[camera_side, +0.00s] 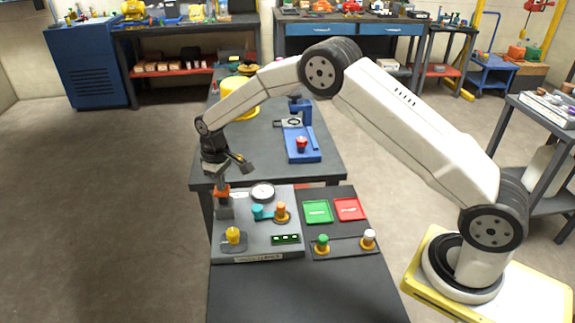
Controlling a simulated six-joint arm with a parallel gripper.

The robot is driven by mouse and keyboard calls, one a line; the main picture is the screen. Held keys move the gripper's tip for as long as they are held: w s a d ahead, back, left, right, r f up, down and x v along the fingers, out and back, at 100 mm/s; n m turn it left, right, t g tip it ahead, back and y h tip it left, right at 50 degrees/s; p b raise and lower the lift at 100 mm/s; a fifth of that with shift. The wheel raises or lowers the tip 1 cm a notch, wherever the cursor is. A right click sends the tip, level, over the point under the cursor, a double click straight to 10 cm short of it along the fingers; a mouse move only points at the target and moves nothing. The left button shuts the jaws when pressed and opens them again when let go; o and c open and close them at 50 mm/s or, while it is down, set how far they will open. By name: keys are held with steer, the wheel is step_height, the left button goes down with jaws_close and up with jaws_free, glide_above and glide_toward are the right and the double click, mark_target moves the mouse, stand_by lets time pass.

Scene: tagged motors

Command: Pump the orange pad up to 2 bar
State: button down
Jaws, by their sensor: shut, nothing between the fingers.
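My gripper (221,185) points down at the left back of a grey panel (275,250), with its fingers shut and empty. Directly under it is an orange pad (222,194) on top of a grey block (224,209). The fingertips are at or just above the pad; I cannot tell whether they touch it. A round white-faced gauge (262,192) stands to the right of the block; its needle is too small to read. A small dark display (286,239) with green marks is at the panel's front right.
The panel also carries a teal knob (257,212), an orange knob (281,211) and a yellow knob (233,235). To the right are a green tray (317,211), a red tray (349,209), a green-topped peg (322,243) and a white-topped peg (369,238). The front tabletop is clear.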

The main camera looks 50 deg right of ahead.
steer(key=shift+r, duration=1.05)
steer(key=shift+f, duration=0.15)
steer(key=shift+f, duration=2)
steer(key=shift+r, duration=2.15)
